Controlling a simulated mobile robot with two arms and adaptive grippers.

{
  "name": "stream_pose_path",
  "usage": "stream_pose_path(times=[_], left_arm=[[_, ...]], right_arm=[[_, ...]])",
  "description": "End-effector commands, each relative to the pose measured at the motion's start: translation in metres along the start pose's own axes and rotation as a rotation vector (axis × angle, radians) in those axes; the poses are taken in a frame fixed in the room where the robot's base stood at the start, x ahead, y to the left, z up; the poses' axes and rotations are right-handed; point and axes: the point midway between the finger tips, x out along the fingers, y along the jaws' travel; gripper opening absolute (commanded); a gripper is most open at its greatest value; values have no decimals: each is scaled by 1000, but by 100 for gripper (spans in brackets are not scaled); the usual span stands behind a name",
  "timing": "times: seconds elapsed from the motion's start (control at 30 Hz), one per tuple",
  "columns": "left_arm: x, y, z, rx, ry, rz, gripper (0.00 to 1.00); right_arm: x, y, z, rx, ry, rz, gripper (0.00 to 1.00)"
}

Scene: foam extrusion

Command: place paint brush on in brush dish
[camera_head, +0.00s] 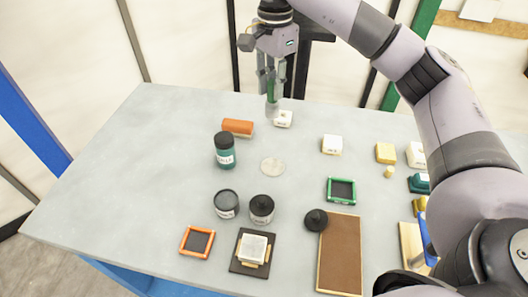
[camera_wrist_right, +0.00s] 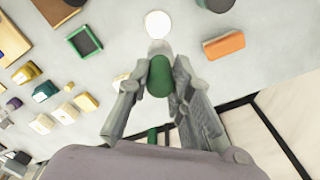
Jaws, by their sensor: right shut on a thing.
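The paint brush (camera_head: 272,88) has a green handle and a pale grey lower end, and hangs roughly upright. My right gripper (camera_head: 270,80) is shut on it above the far part of the table. In the right wrist view the green brush (camera_wrist_right: 160,76) sits between the two fingers of my right gripper (camera_wrist_right: 160,82). A pale round dish (camera_head: 272,166), likely the brush dish, lies flat on the table, nearer the front than the brush and apart from it. It shows as a white disc (camera_wrist_right: 157,24) beyond the brush in the wrist view. My left gripper is not in view.
A white block (camera_head: 283,119) and an orange block (camera_head: 238,127) lie near the brush. A green jar (camera_head: 225,151) stands left of the dish, two dark jars (camera_head: 262,209) in front. A green frame (camera_head: 342,190) lies to the right. The table's left side is clear.

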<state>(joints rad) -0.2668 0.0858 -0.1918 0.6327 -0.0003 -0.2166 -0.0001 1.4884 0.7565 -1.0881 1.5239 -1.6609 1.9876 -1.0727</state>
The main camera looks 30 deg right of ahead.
Motion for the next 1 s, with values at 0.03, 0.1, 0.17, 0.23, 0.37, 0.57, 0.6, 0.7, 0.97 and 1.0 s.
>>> stream_pose_path(times=[0.03, 0.1, 0.17, 0.23, 0.37, 0.57, 0.6, 0.7, 0.97, 1.0], left_arm=[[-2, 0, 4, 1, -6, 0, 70], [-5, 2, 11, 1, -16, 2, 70], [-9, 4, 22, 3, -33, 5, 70], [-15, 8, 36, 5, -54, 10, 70], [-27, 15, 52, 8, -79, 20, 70], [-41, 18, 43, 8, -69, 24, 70], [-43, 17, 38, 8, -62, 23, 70], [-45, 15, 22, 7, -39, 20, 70], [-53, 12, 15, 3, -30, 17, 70], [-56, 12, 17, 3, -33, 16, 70]], right_arm=[[0, -1, -2, 22, -2, 2, 0], [6, -1, -3, 37, -3, 5, 0], [17, 0, -3, 39, -3, 8, 0], [34, 0, -3, 39, -3, 9, 0], [69, 1, -2, 37, -4, 10, 0], [120, 1, -2, 36, -4, 8, 0], [129, 0, -2, 35, -4, 6, 0], [144, 0, -2, 34, -3, 5, 0], [172, 1, -2, 35, -3, 7, 0], [178, 1, -2, 36, -4, 6, 0]])
